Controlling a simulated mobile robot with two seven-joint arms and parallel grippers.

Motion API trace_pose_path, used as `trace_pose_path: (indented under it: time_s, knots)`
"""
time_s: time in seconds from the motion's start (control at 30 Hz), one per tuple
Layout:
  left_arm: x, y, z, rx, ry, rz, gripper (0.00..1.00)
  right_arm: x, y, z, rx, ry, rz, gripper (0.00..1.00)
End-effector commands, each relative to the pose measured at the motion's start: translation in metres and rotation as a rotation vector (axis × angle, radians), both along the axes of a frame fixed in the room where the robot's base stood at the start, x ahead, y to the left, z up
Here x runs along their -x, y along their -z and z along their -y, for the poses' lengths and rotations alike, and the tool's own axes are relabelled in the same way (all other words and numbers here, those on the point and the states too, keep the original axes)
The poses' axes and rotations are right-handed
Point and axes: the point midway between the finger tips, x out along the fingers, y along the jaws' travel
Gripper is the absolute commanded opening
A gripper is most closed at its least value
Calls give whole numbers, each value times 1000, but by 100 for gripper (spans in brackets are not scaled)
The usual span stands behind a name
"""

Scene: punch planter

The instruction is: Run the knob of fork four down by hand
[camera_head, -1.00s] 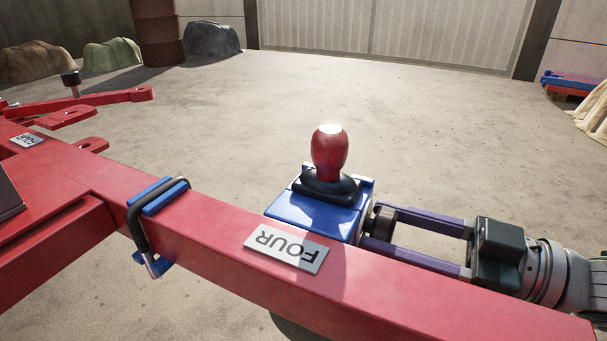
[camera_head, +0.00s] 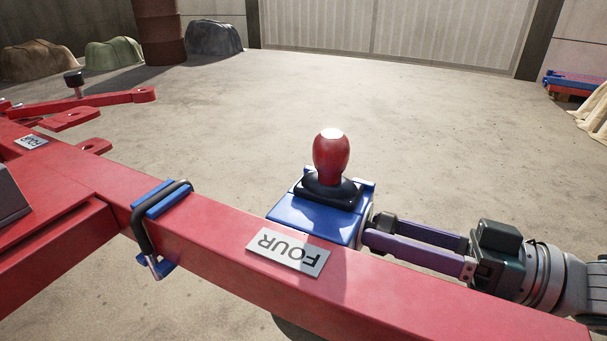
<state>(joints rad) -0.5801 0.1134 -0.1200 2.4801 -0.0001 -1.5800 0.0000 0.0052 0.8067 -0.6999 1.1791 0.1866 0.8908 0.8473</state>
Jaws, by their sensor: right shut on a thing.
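The fork marked FOUR is a blue block (camera_head: 312,220) on the side of a long red beam (camera_head: 215,225), with a red handle (camera_head: 331,158) upright on a black boot (camera_head: 329,190). A white FOUR plate (camera_head: 288,251) lies on the beam beside it. A small dark knob (camera_head: 384,219) sticks out of the block's right side, partly hidden by the fingers. My right gripper (camera_head: 377,229) comes in from the right, its two purple fingers shut around the knob. My left gripper is not in view.
A blue and black clamp-like bracket (camera_head: 159,204) wraps the beam to the left. Red arms (camera_head: 85,103) and another plate (camera_head: 31,142) lie farther left. Boulders and a rusty drum (camera_head: 157,30) stand behind. The floor (camera_head: 400,120) beyond the beam is clear.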

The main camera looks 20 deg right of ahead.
Motion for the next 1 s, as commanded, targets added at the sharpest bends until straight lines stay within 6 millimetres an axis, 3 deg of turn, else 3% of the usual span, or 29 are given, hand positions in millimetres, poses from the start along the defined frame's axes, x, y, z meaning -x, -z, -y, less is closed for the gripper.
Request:
trace_pose_path:
  time_s: [0.3, 0.33, 0.57, 0.87, 1.0]
  knots:
    - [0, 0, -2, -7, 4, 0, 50, 0, 0, 0, 0, -1, 0, 2]
    - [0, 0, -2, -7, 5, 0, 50, 0, 0, 0, 0, -1, 0, 61]
    - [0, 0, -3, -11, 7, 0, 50, 0, 0, 0, 0, 0, 0, 87]
    - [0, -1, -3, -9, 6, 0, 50, 2, 0, 2, 1, 1, -1, 88]
    - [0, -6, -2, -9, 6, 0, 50, 16, 0, 14, 4, 1, -4, 88]
